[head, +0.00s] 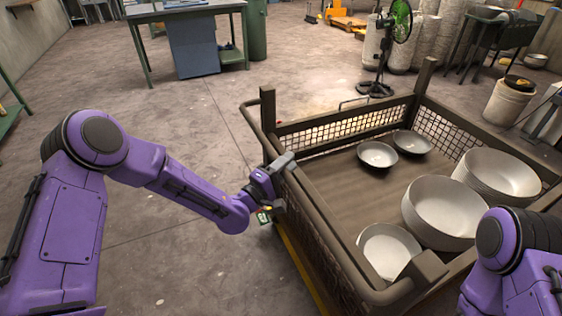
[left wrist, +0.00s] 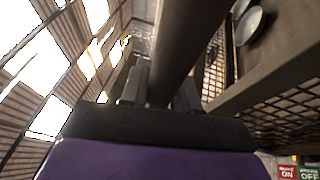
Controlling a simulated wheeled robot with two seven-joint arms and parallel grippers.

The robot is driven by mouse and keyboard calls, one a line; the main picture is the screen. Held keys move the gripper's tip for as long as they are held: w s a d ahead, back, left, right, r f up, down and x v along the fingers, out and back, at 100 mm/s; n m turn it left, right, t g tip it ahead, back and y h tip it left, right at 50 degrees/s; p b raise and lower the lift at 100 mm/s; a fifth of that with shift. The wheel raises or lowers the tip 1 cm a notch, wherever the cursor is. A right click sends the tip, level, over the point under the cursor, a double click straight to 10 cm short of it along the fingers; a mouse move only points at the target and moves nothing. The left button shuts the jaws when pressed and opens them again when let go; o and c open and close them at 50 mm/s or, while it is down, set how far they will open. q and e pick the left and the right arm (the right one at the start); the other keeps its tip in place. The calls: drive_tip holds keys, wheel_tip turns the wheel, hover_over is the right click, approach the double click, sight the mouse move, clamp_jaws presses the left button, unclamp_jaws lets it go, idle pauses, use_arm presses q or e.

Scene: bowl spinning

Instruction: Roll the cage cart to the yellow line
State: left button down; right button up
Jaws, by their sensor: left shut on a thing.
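The cage cart (head: 335,225) has a brown frame, mesh walls and a flat deck, and fills the right half of the head view. My left gripper (head: 280,172) is shut on the cart's left rail near its far left corner. In the left wrist view, the fingers (left wrist: 162,92) stand on both sides of the dark bar (left wrist: 185,45). A yellow strip (head: 298,270) runs low along the cart's left side; I cannot tell whether it is a floor line or part of the cart. My right arm shows at lower right, its gripper out of view.
Bowls stand on the deck, including a large stack (head: 440,210). Red (left wrist: 287,171) and green (left wrist: 309,172) brake labels show in the left wrist view. A green fan (head: 400,20), a bucket (head: 508,100) and a workbench (head: 190,8) stand beyond. Floor left of the cart is clear.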

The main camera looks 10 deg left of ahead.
use_arm(q)
drive_tip(key=shift+s+a, duration=0.15)
drive_tip(key=shift+a, duration=0.15)
drive_tip(key=c, duration=0.9)
unclamp_jaws()
drive_tip(key=b+v, duration=0.1)
drive_tip(key=v, duration=0.9)
drive_tip(key=shift+s+a+f, duration=0.1)
drive_tip(key=shift+s+a, duration=0.15)
